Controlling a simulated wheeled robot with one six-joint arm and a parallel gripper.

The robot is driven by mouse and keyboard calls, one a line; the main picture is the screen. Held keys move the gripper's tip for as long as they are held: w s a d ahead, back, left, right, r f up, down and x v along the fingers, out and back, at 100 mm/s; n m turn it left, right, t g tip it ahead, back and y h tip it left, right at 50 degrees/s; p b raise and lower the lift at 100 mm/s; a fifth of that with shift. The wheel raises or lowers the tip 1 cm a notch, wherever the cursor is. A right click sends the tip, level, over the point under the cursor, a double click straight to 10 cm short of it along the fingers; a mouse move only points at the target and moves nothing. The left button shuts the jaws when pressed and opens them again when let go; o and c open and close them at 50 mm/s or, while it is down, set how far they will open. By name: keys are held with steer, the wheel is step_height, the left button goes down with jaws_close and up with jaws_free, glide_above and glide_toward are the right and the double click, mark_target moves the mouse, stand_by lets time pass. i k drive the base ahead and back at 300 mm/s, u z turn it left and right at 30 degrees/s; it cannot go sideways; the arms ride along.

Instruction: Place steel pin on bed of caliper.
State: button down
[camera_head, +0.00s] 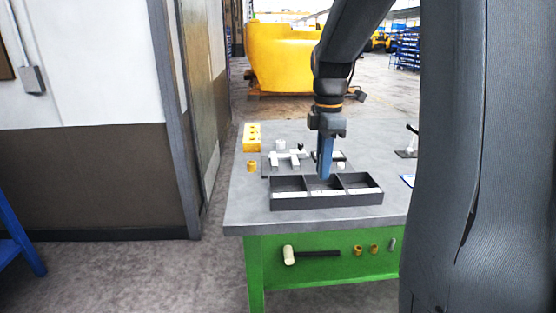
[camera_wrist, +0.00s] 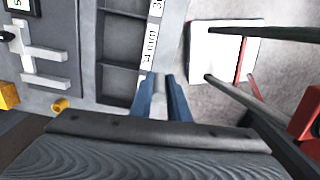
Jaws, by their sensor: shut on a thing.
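My gripper (camera_head: 325,174) has blue fingers pointing down at the tray (camera_head: 325,201) in the head view. In the wrist view the gripper (camera_wrist: 163,80) is shut on the steel pin (camera_wrist: 159,88), a short grey piece mostly hidden between the fingers. The fingertips are by the tray's labelled edge in the wrist view; I cannot tell their exact height. The caliper (camera_head: 287,157) lies on the bench behind and left of the tray, with pale jaws. It also shows in the wrist view (camera_wrist: 38,65) at the left, apart from the gripper. Its bed looks empty.
The dark tray has three compartments with white labels. A yellow block (camera_head: 251,137) and a brass bushing (camera_head: 251,166) stand at the bench's left. A stand (camera_head: 407,153) is at the right. A mallet (camera_head: 310,254) shows on the green front. Bare grey bench (camera_head: 250,205) lies left of the tray.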

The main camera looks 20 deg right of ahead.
mark_target(283, 166)
steer(key=i, duration=0.9)
